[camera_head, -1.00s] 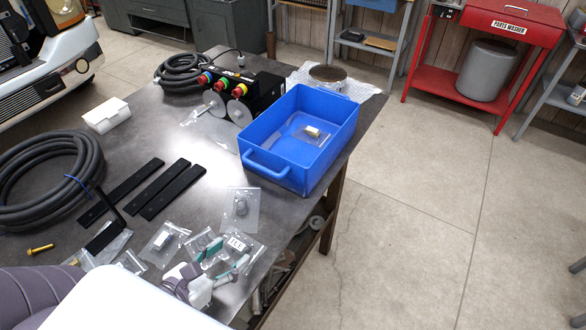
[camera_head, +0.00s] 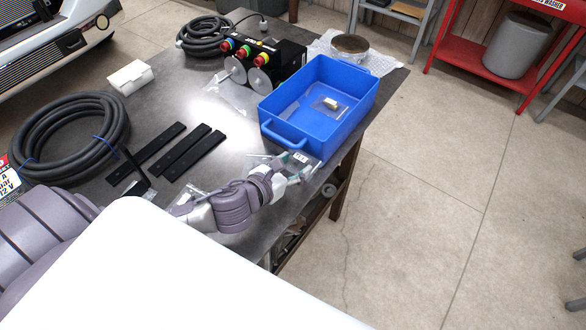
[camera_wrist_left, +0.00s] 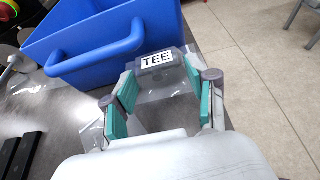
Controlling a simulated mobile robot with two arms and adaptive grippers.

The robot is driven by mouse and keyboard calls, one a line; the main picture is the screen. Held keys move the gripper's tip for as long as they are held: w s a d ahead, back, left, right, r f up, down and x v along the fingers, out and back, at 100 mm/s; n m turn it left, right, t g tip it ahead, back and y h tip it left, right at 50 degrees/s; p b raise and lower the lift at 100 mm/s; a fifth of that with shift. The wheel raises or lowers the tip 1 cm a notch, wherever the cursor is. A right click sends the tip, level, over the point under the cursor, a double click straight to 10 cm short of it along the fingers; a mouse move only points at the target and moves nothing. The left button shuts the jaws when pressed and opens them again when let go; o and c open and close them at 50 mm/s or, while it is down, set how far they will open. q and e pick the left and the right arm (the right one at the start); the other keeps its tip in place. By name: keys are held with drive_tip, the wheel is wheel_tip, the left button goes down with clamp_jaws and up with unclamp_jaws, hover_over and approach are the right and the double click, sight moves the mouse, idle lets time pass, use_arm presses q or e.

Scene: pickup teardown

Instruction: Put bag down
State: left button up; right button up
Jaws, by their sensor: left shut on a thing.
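A clear bag with a white TEE label (camera_wrist_left: 157,60) is between the teal-padded fingers of my left gripper (camera_wrist_left: 160,95). The fingers are shut on it, and it extends forward beyond the fingertips. In the head view, my left gripper (camera_head: 294,170) is over the table near its right edge, with the bag's label (camera_head: 300,157) just in front of the blue bin (camera_head: 345,120). The wrist view shows the bin wall (camera_wrist_left: 100,65) close behind the bag. Whether the bag touches the table or bin is unclear. My right gripper is out of view.
Black bars (camera_head: 172,155), a coiled hose (camera_head: 35,120) and a switch box (camera_head: 275,62) occupy the table (camera_head: 200,100). Bubble wrap (camera_head: 385,68) lies behind the bin.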

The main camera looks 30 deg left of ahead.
sight(293, 174)
use_arm(q)
drive_tip(key=shift+f, duration=1.8)
drive_tip(key=shift+f, duration=0.1)
drive_tip(key=o, duration=0.9)
